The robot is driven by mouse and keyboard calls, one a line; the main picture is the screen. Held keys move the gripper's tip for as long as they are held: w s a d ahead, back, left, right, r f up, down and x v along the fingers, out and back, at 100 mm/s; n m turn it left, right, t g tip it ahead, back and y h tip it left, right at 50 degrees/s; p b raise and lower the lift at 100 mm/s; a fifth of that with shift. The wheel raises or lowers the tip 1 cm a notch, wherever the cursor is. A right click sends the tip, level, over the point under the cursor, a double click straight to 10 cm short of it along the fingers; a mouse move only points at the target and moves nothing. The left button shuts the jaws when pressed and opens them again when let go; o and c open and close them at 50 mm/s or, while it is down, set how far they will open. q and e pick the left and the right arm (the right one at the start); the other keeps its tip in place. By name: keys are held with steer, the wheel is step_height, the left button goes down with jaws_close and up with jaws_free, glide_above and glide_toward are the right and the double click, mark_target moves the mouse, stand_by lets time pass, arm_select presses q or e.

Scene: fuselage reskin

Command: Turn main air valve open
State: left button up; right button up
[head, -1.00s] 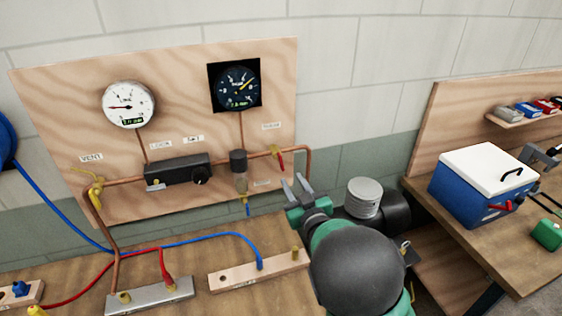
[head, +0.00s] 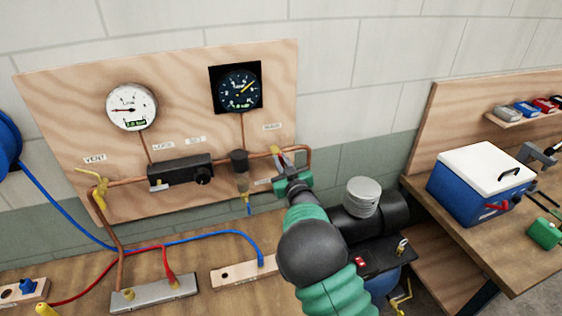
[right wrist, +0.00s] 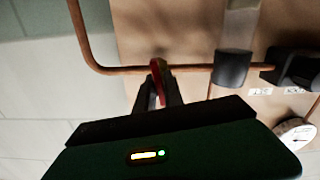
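The main air valve (head: 276,151) sits on the copper pipe at the right of the wooden panel, under a small label. Its red handle shows in the right wrist view (right wrist: 156,76), hanging off the pipe. My right gripper (head: 288,163) is at this valve, with its fingers pointing at the panel. In the right wrist view the two fingers (right wrist: 160,92) stand on either side of the red handle, with a small gap visible between them; a firm grip does not show. In the head view my gripper hides most of the handle. My left gripper is not in view.
The panel also carries a white gauge (head: 132,107), a dark gauge (head: 236,89), a black regulator (head: 180,172) and a yellow vent valve (head: 98,190). A dark compressor with a silver cap (head: 361,197) stands right of my arm. A blue box (head: 478,188) sits on the right bench.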

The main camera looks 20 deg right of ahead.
jaws_close()
